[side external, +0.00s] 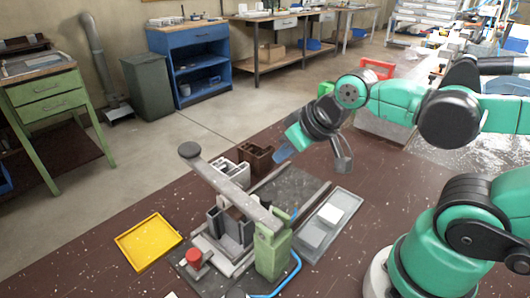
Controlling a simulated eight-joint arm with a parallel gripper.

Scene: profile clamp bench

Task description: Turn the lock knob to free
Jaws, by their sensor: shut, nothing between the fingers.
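The clamp fixture has a green upright block (272,252) and a long grey lever arm (232,187) sloping up to the left. A dark round knob (189,149) sits at the lever's far end. A red knob (194,257) stands low on the left side of the fixture. I cannot tell for certain which knob is the lock knob, or how it is turned. My gripper (343,166) is shut and empty. It hangs above and to the right of the fixture, apart from both knobs.
A yellow tray (148,241) lies left of the fixture. A grey tray (345,205) with pale blocks lies to its right. A brown profile piece (256,157) and a white one (230,171) stand behind the lever. A blue hose (290,277) curves at the front. The brown bench top is clear further back.

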